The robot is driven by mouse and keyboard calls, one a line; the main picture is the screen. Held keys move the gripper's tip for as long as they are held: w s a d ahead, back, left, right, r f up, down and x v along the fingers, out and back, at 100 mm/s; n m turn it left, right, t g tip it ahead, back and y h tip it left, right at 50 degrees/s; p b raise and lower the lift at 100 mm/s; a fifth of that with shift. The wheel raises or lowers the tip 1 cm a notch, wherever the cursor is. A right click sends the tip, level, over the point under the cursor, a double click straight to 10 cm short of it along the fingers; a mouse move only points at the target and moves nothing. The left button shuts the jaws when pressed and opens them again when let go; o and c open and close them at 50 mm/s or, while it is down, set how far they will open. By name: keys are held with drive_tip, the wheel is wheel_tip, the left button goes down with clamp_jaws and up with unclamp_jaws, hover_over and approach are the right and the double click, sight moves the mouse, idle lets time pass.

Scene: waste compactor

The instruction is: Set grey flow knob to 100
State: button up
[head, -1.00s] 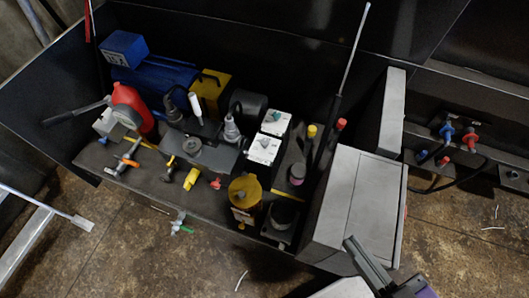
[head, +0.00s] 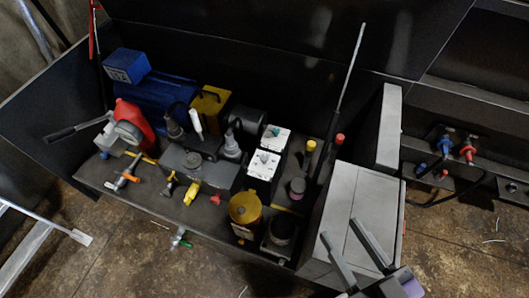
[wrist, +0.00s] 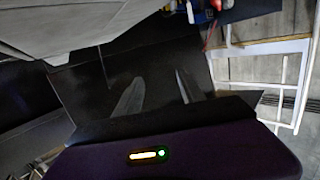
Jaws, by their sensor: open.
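The grey knob (head: 264,157) sits on a white-topped box in the middle of the open machine bay in the head view. A second white-topped box just behind it carries a teal knob (head: 274,131). Any scale or number around the grey knob is too small to read. My gripper (head: 339,231) is over the grey cabinet at the lower right, well apart from the grey knob, open and empty. In the wrist view my two fingers (wrist: 157,80) stand apart with nothing between them; neither knob can be made out there.
The grey cabinet (head: 350,200) stands right of the knobs, with a tall thin lever (head: 349,85) behind its left side. A yellow-brown canister (head: 244,210) stands in front of the knobs. A blue motor (head: 155,92) and a red bottle (head: 133,117) are at the left.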

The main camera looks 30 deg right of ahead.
drive_tip(key=w+a+n+g+y+p, duration=0.1)
drive_tip(key=w+a+n+y+p, duration=0.3)
drive_tip(key=w, duration=1.6)
drive_tip(key=w+a+n+g+p, duration=0.2)
drive_tip(key=w+a+n, duration=0.4)
drive_tip(key=w, duration=1.4)
drive_tip(key=w+d+f+n+g, duration=0.2)
drive_tip(key=w+f+n+g, duration=0.1)
drive_tip(key=w+n+g, duration=0.15)
drive_tip(key=n+g+h+p, duration=0.1)
drive_tip(key=n+g+h, duration=0.2)
drive_tip(key=n+g, duration=0.7)
hover_over(264, 157)
drive_tip(key=shift+n+t, duration=0.55)
drive_tip(key=shift+t, duration=0.1)
drive_tip(key=f, duration=0.9)
drive_tip(key=shift+w+f, duration=0.1)
drive_tip(key=shift+w, duration=0.15)
drive_tip(key=shift+s+d+n, duration=0.15)
drive_tip(key=shift+s+n, duration=0.15)
drive_tip(key=shift+f, duration=0.2)
wheel_tip(264, 157, down, 8)
drive_tip(key=shift+r, duration=0.25)
